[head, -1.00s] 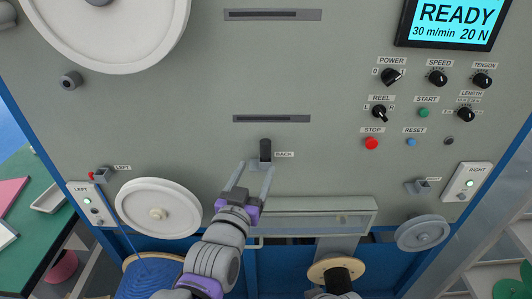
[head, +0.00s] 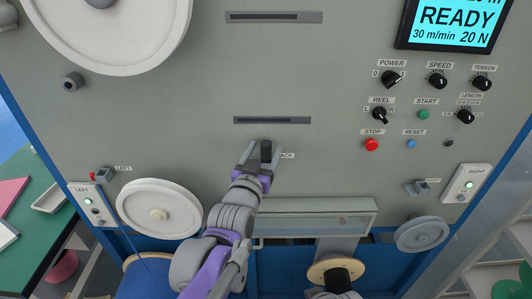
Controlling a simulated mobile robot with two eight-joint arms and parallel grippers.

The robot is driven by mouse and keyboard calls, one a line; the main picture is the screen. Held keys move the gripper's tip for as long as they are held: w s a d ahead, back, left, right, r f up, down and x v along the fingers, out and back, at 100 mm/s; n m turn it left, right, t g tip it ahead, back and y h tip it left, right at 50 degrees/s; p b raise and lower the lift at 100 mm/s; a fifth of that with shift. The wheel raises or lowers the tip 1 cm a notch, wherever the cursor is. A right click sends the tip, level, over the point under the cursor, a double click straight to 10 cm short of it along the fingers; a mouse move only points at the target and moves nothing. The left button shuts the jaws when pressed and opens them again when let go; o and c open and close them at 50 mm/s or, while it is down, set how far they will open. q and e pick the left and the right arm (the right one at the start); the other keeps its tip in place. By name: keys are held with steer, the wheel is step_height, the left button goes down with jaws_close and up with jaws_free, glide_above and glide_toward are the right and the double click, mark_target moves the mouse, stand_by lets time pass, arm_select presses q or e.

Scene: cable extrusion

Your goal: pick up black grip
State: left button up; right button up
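The black grip (head: 266,150) is a short upright black handle on the grey machine panel, in the middle of the head view. A label beside it, partly covered by my gripper, ends in "ACK". My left gripper (head: 262,154) reaches up from below with its two grey fingers apart, one on each side of the black grip. I cannot tell whether the fingers touch it. The grip's lower end is hidden by the gripper. My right gripper is not in view.
The panel carries a slot (head: 272,120) just above the grip. Knobs and buttons, including the red stop button (head: 371,144), are at the right. A white disc (head: 160,208) is at lower left. A clear-fronted ledge (head: 318,217) sits below right.

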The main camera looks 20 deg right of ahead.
arm_select(q)
jaws_close()
stand_by(0.3)
steer(key=shift+r, duration=0.5)
steer(key=r+v, duration=0.2)
steer(key=v, duration=1.6)
steer(key=shift+r, duration=0.2)
